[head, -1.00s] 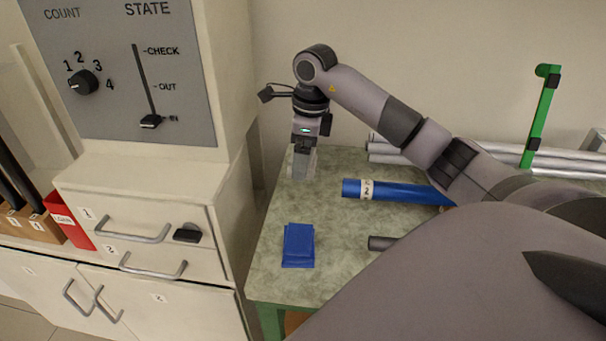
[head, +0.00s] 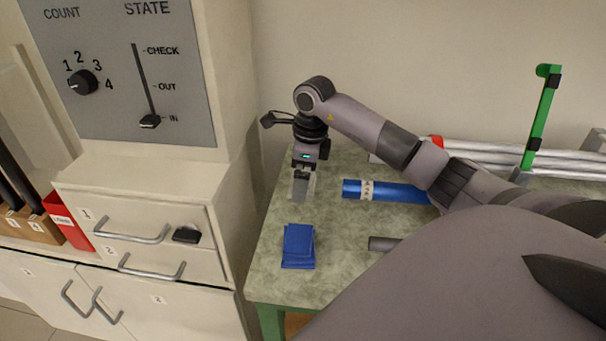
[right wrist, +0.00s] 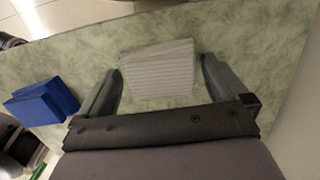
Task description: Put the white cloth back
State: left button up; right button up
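The white cloth (right wrist: 160,70) is a folded, ribbed pad lying on the green-grey bench top (right wrist: 245,62). In the head view it is mostly hidden by my right gripper (head: 300,190), which points down at the bench's back left. In the right wrist view my right gripper (right wrist: 162,64) is open, with one finger on either side of the cloth. Gaps show between cloth and fingers; I cannot tell the height of the fingertips above the bench. My left gripper is not in view.
A folded blue cloth (head: 298,247) lies nearer the front, also in the wrist view (right wrist: 42,102). A blue rod (head: 385,191), a dark rod end (head: 382,243) and pale tubes (head: 500,160) lie to the right. A drawer cabinet (head: 140,280) stands left; a green post (head: 540,115) stands back right.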

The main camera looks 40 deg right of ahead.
notch_tip(320, 180, up, 12)
jog(key=s+p, duration=0.1)
jog(key=shift+s+d+r, duration=0.15)
jog(key=shift+s+d, duration=0.05)
jog(key=shift+d, duration=0.05)
dwell(0.8)
